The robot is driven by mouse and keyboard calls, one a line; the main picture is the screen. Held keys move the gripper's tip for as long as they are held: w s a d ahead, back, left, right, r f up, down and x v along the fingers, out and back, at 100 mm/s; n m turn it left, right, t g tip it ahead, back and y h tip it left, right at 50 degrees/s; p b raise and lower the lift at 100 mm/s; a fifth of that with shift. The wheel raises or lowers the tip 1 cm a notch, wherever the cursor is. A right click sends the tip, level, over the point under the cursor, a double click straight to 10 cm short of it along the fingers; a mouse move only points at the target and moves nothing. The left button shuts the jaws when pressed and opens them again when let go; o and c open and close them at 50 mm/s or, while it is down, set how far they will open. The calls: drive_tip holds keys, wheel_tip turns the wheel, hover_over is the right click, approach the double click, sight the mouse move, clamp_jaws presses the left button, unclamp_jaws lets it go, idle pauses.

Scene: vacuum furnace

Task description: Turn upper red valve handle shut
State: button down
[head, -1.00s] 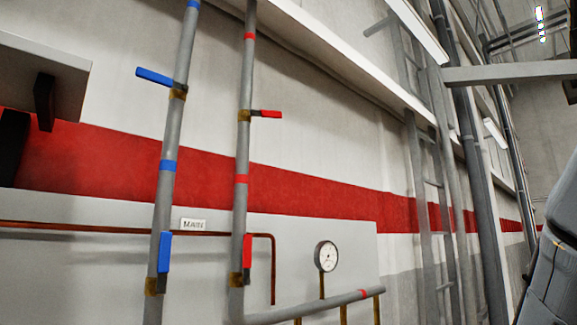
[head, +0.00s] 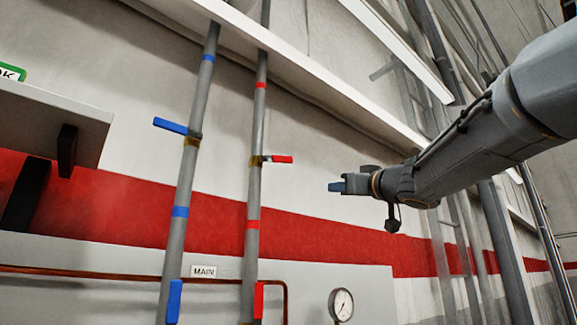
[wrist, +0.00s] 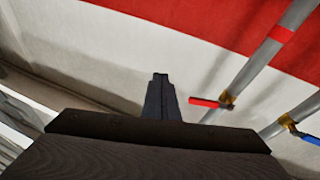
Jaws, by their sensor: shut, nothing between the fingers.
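The upper red valve handle (head: 278,159) sticks out sideways to the right from its brass valve on the right-hand grey pipe, across the pipe's line. It also shows in the wrist view (wrist: 205,103), right of my gripper (wrist: 160,78). In the head view my gripper (head: 336,187) is shut and empty, to the right of the red handle and slightly lower, with a gap between them. The lower red handle (head: 258,300) lies along the same pipe near the bottom edge, partly cut off.
A left-hand pipe carries an upper blue handle (head: 171,126) sticking out left and a lower blue handle (head: 174,301) along the pipe. A pressure gauge (head: 341,304) sits low on the wall. A shelf (head: 50,125) juts out at the left.

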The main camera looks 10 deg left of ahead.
drive_tip(key=s+a+r+n+g+y, duration=0.4)
drive_tip(key=s+a+r+n+y, duration=0.15)
drive_tip(key=s+r, duration=0.5)
wheel_tip(320, 180, up, 4)
drive_tip(key=p, duration=0.4)
hover_over(277, 159)
drive_tip(key=s+d, duration=0.1)
drive_tip(key=d, duration=0.1)
drive_tip(key=shift+w+d+f+b, duration=0.1)
drive_tip(key=shift+d+f+b, duration=0.1)
drive_tip(key=shift+f, duration=0.5)
drive_tip(key=shift+w+d+f+b, duration=0.15)
drive_tip(key=shift+f+b, duration=0.05)
drive_tip(key=shift+f, duration=0.5)
drive_tip(key=shift+w+d+f+b, duration=0.1)
drive_tip(key=shift+d+f+b, duration=0.1)
drive_tip(key=shift+f, duration=0.5)
drive_tip(key=shift+w+d, duration=0.1)
drive_tip(key=shift+d, duration=0.1)
